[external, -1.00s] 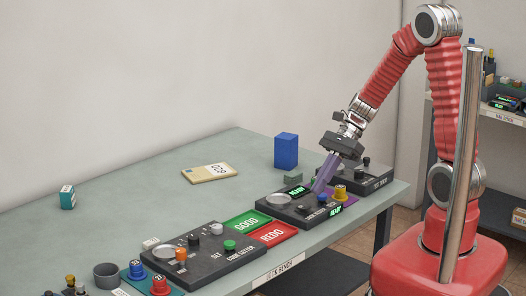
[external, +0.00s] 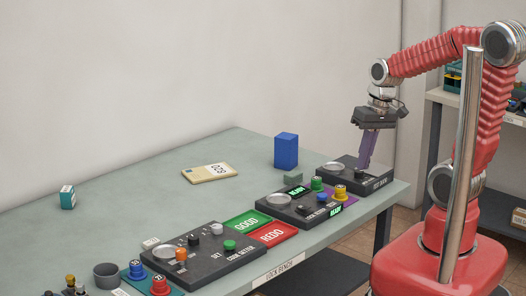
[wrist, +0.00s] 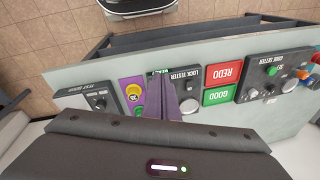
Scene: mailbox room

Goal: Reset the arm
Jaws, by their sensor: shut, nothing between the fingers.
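My red arm reaches over the right end of the lock bench (external: 110,215) in the external view. My gripper (external: 364,168) points down with its purple fingers together and nothing visible between them. Its tips appear in front of the rightmost dark box (external: 338,180); the exact gap to the box is hard to tell. In the wrist view the purple fingers (wrist: 161,100) lie across the view of the lock tester (wrist: 190,90).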

